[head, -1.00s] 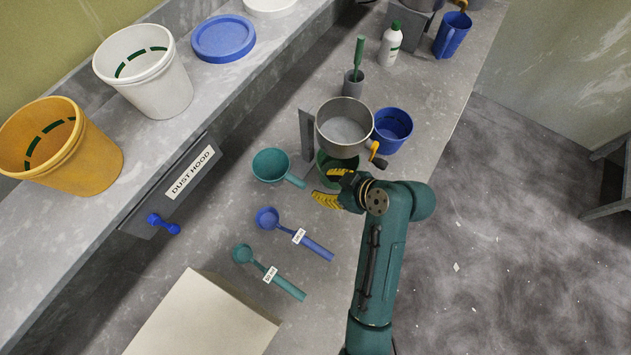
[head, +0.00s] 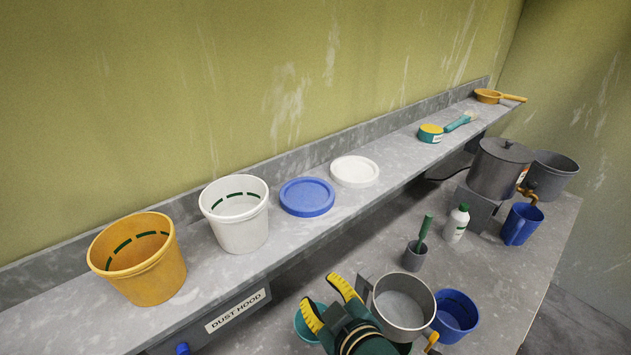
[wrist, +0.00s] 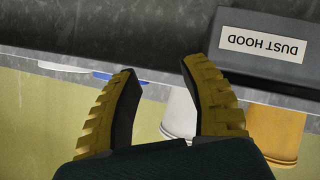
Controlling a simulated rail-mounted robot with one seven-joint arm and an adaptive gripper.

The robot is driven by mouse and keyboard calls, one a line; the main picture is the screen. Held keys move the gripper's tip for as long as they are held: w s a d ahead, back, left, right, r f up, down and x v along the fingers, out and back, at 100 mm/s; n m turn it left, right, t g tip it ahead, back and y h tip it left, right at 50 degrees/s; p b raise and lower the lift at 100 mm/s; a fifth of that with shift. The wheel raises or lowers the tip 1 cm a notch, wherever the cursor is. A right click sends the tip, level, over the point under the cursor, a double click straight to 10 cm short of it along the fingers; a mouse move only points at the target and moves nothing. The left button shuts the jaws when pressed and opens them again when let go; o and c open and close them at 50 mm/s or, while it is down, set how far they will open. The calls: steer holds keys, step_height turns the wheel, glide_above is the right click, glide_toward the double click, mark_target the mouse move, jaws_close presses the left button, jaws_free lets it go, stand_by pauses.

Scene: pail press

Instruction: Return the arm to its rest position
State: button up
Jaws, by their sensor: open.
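My gripper (head: 328,302) is at the bottom of the head view, with its two yellow ridged fingers spread apart and nothing between them. It is raised above the lower counter, in front of the steel pot (head: 403,302). In the wrist view my gripper (wrist: 155,75) also shows open and empty, with the shelf edge and the dust hood (wrist: 262,45) beyond it, upside down. Most of my arm is out of the head view.
An orange pail (head: 140,262), a white pail (head: 236,218), a blue lid (head: 307,197) and a white lid (head: 355,171) stand on the upper shelf. A blue pail (head: 455,316), a teal scoop (head: 306,325) and a white bottle (head: 456,224) are on the counter near my gripper.

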steer(key=s+d+r+m+t+h, duration=0.2)
steer(key=s+r+m+t, duration=0.15)
steer(key=r, duration=0.55)
steer(key=s+d+r+m+t+h, duration=0.1)
steer(key=s+r+m+t+h, duration=0.2)
steer(key=r, duration=0.6)
steer(key=s+d+r+m+t+h, duration=0.15)
steer(key=s+r+m+t, duration=0.25)
steer(key=r, duration=0.5)
step_height(320, 180, up, 16)
steer(key=p, duration=1.7)
steer(key=shift+w+d+r+y, duration=0.25)
steer(key=shift+w+d+y, duration=0.05)
steer(key=shift+y, duration=0.05)
